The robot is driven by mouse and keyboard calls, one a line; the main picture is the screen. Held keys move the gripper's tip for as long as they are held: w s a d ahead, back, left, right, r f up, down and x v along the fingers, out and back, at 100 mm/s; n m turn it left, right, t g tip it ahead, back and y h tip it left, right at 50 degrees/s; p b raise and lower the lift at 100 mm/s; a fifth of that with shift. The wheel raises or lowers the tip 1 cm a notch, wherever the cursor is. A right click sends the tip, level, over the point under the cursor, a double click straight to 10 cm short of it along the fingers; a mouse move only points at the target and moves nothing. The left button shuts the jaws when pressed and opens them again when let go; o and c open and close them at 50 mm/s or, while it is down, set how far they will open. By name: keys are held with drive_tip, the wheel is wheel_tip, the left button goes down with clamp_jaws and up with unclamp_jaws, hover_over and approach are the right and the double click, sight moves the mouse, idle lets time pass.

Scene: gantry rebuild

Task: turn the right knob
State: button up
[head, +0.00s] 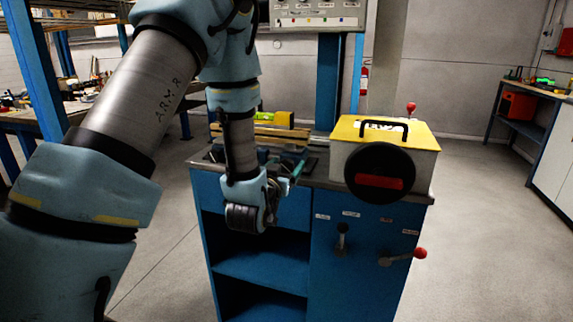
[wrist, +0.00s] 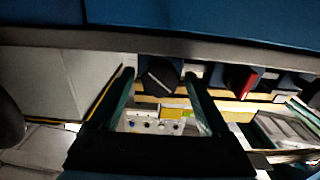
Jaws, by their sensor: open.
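In the wrist view, which is upside down, a dark round knob (wrist: 160,78) with a pale line across its face shows between my two finger ends. I cannot tell for sure which is the right knob; the first is furthest right once the view is turned upright. My gripper (head: 290,178) is in front of the bench top in the head view, with teal fingers spread and nothing between them. It also shows in the wrist view (wrist: 164,90).
A yellow-topped box (head: 346,157) with a black disc (head: 379,172) stands right of my gripper. Below it, the blue cabinet (head: 330,265) carries a grey lever (head: 342,238) and a red-ended lever (head: 400,257). A yellow block (head: 277,119) lies behind. Floor is clear at right.

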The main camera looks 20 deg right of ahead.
drive_tip(key=shift+w+d, duration=0.2)
clamp_jaws()
drive_tip(key=n+b, duration=0.2)
drive_tip(key=b, duration=0.1)
drive_tip(key=shift+a+f, duration=0.1)
drive_tip(key=shift+f, duration=0.15)
drive_tip(key=shift+r+n+b, duration=0.1)
drive_tip(key=shift+n+b, duration=0.65)
drive_tip(key=shift+n, duration=0.25)
drive_tip(key=shift+r+n, duration=0.15)
drive_tip(key=shift+n, duration=0.25)
